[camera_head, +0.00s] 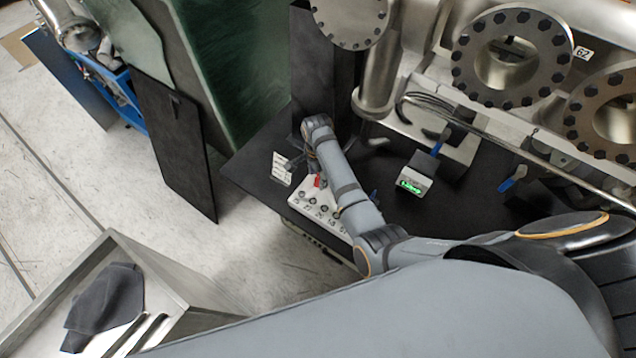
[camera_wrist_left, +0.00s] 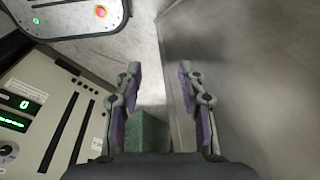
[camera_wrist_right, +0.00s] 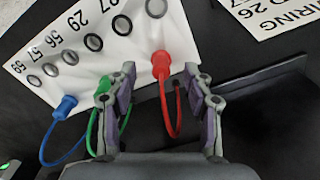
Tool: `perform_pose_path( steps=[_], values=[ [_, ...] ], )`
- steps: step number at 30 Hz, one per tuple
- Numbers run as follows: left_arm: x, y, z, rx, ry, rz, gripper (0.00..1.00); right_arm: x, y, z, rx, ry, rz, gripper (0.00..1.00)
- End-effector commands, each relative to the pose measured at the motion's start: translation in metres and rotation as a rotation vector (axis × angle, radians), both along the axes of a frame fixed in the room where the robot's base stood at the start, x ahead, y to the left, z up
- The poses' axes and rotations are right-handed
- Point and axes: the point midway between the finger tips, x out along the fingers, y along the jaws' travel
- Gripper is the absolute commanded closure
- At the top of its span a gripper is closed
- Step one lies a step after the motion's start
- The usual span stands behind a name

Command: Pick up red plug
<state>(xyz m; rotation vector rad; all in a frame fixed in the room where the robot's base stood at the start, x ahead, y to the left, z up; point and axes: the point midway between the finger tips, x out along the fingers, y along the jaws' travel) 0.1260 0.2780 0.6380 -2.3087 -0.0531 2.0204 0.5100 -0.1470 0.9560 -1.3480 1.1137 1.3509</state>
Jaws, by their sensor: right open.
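The red plug (camera_wrist_right: 161,66) sits in the white socket panel (camera_wrist_right: 122,22), with a red cable curving from it. It also shows in the head view (camera_head: 318,181), beside my right arm. My right gripper (camera_wrist_right: 160,72) is open, and its fingertips are on either side of the red plug's line, with the plug just ahead and between them. I cannot tell whether they touch it. The left finger overlaps the green plug (camera_wrist_right: 104,84). A blue plug (camera_wrist_right: 66,104) is further left. My left gripper (camera_wrist_left: 158,72) is open and apart from the panel.
The panel lies on a black table (camera_head: 252,165). A grey device with a green display (camera_head: 415,182) stands to its right. Flanged metal pipes (camera_head: 510,60) rise behind. A paper label (camera_head: 282,168) lies near the panel. A green block (camera_wrist_left: 148,132) shows below the left fingers.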

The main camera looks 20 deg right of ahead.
Motion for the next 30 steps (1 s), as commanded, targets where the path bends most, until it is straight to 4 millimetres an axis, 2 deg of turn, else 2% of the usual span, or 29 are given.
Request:
perform_pose_path(
  steps=[1,3,7,11,18,22,30],
  values=[
    [-0.007,0.0,-0.021,0.0,0.011,0.001,0.6,0.0,0.0,-0.018,0.0,0.0,0.0,0.48],
    [-0.019,0.0,-0.03,0.0,0.028,0.001,0.6,0.0,0.0,-0.024,0.0,-0.001,0.0,0.48],
    [-0.033,0.0,-0.03,0.0,0.05,0.002,0.6,0.0,0.0,-0.022,0.0,-0.001,0.0,0.48],
    [-0.031,0.001,-0.029,0.0,0.047,0.002,0.6,0.0,0.0,-0.021,0.0,0.0,0.0,0.48],
    [-0.017,0.0,-0.027,0.001,0.026,0.001,0.6,0.0,0.0,-0.021,0.0,0.0,0.0,0.81],
    [-0.016,0.0,-0.027,0.001,0.023,0.001,0.6,-0.001,0.0,-0.021,0.0,0.0,0.0,0.99],
    [-0.018,0.0,-0.028,0.001,0.026,0.001,0.6,-0.001,0.0,-0.022,0.0,0.003,0.001,1.0]
  ],
)
